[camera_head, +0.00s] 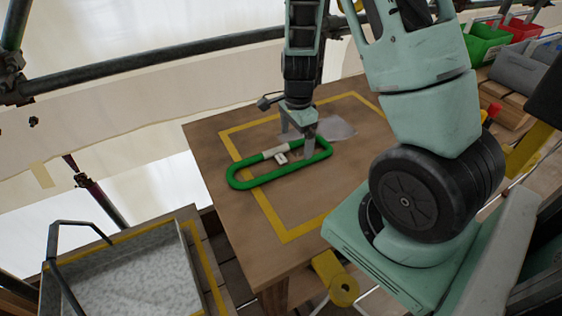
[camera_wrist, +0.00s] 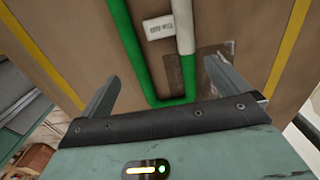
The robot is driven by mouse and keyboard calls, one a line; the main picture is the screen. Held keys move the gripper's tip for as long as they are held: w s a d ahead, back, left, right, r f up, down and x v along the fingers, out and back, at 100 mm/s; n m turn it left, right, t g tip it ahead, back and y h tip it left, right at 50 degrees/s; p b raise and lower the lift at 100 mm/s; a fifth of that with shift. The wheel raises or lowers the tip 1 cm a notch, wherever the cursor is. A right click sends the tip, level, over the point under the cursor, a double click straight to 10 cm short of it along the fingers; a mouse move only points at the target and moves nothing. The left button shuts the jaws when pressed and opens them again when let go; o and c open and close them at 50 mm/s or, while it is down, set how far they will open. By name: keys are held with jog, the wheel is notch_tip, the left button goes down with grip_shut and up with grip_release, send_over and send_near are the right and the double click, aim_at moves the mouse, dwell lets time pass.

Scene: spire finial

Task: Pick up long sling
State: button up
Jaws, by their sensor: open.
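The long sling (camera_head: 262,179) is a green loop with a pale sleeve on one strand. My gripper (camera_head: 297,143) is open at the right end of the loop in the head view. In the wrist view, the sling (camera_wrist: 128,40) runs between the two spread fingers of my gripper (camera_wrist: 162,72). Its rounded end is close to the gripper body, partly hidden by it. The fingers stand outside the two strands. I cannot tell whether they touch the sling. A small white tag (camera_wrist: 158,27) lies between the strands.
The wooden table (camera_head: 205,145) is otherwise mostly clear, with a grey patch (camera_head: 337,128) near the gripper. A grey tray (camera_head: 130,270) stands lower left. Green (camera_head: 486,42) and red (camera_head: 520,28) bins are at upper right. A scaffold pipe (camera_head: 150,68) crosses behind.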

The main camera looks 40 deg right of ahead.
aim_at(296, 158)
jog(key=f, duration=0.5)
jog(key=shift+w+d, duration=0.1)
jog(key=shift+d, duration=0.1)
jog(key=shift+c, duration=0.3)
jog(key=c, duration=0.8)
jog(key=shift+r, duration=0.1)
notch_tip(296, 158, up, 10)
jog(key=shift+f+p, duration=0.1)
jog(key=shift+p, duration=0.5)
